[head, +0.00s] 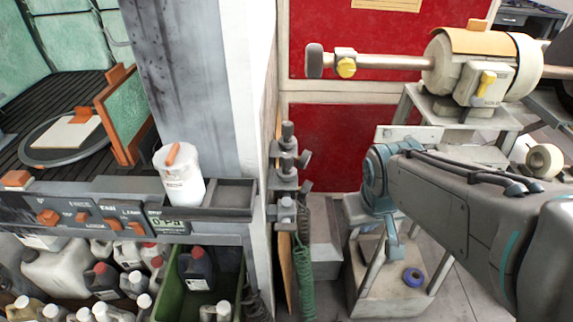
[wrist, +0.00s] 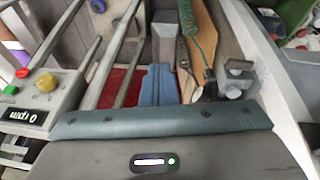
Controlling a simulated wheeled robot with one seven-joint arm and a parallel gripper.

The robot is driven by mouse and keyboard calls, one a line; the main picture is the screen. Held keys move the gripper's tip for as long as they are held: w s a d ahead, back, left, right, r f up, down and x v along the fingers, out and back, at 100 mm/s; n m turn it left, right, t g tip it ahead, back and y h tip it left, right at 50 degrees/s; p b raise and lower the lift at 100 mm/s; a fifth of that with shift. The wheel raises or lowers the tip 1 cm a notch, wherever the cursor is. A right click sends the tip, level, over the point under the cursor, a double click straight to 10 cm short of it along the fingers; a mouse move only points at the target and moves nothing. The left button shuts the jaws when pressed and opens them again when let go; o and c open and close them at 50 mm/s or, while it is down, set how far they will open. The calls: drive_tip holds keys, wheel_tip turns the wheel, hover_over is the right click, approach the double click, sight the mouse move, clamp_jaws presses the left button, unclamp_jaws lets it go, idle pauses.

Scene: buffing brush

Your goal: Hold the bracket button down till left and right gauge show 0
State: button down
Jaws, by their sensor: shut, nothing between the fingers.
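My gripper (head: 394,254) hangs low in front of the stand in the head view, pointing down. In the wrist view its blue fingers (wrist: 158,72) are together and empty. A yellow button (head: 346,67) sits on a small bracket on the shaft at the top, well above and left of my gripper. In the wrist view a control box (wrist: 45,95) carries red, green and yellow buttons, and its display (wrist: 21,115) reads 0 rpm. A small display (head: 168,224) on the left panel seems to show 0 Pa.
The buffing motor (head: 485,65) stands on a grey stand at the upper right, with a yellow switch. A valve post (head: 287,165) with a green hose (head: 304,255) stands left of my arm. A white container (head: 181,185) sits on the left ledge. A blue roll (head: 413,277) lies low.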

drive_tip(key=w+d+r+n+t+p, duration=0.2)
drive_tip(key=w+r+n+t+p, duration=0.25)
drive_tip(key=w, duration=0.75)
drive_tip(key=w+a+r+n+t+y+p, duration=0.1)
drive_tip(key=w+a+r+n+y+p, duration=0.15)
drive_tip(key=w+a+n+p, duration=0.45)
drive_tip(key=n+g+y+p, duration=0.4)
drive_tip(key=n+g+y, duration=0.25)
drive_tip(key=n, duration=0.35)
hover_over(291, 202)
wheel_tip(291, 202, down, 4)
drive_tip(key=shift+r+t, duration=0.1)
drive_tip(key=shift+t, duration=0.3)
wheel_tip(291, 202, down, 8)
drive_tip(key=b, duration=0.7)
drive_tip(key=shift+f+b, duration=0.45)
drive_tip(key=shift+b, duration=0.05)
drive_tip(key=shift+f, duration=0.1)
